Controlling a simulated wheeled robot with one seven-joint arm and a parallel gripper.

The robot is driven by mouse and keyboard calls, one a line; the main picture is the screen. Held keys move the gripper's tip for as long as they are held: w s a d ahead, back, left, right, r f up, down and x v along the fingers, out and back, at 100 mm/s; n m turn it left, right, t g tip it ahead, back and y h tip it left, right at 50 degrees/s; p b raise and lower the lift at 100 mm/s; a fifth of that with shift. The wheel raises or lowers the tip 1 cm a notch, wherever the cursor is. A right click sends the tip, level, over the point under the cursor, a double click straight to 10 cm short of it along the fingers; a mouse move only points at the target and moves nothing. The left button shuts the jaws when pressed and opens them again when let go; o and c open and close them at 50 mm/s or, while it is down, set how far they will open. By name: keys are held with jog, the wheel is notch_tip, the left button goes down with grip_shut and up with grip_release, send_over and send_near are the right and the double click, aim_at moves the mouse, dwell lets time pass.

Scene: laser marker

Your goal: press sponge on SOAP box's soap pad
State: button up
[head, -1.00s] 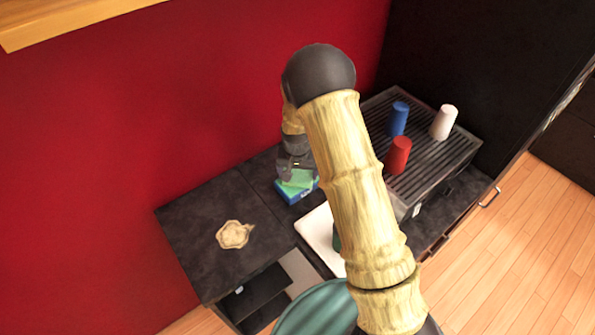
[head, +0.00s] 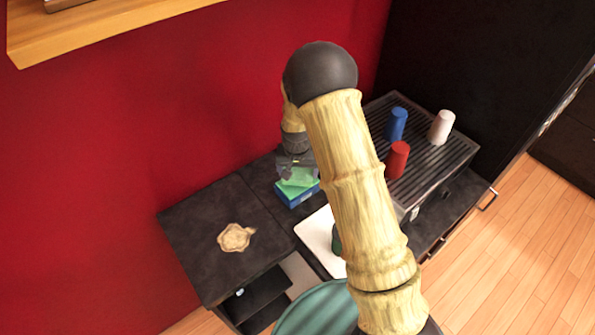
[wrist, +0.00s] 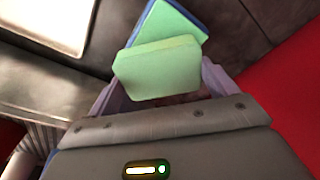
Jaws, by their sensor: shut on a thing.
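My gripper (head: 296,168) is shut on a light green sponge (wrist: 158,68), which shows between the two pale fingers in the wrist view. In the head view the sponge sits over the blue soap box (head: 299,198) on the dark counter. In the wrist view the soap box (wrist: 196,22) lies just beyond the sponge, with its green soap pad (wrist: 168,28) facing up. The sponge covers the near part of the pad. I cannot tell whether sponge and pad touch. Any lettering on the box is too small to read.
A brown stain (head: 235,238) marks the counter (head: 190,225) at left. A white board (head: 316,235) lies in front of the box. Blue (head: 396,124), red (head: 397,159) and white (head: 441,127) cups stand on a ridged rack (head: 430,165) at right. A red wall stands behind.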

aim_at(297, 171)
jog(key=shift+r+p, duration=1.2)
jog(key=shift+r, duration=0.85)
jog(key=shift+a+f, duration=0.1)
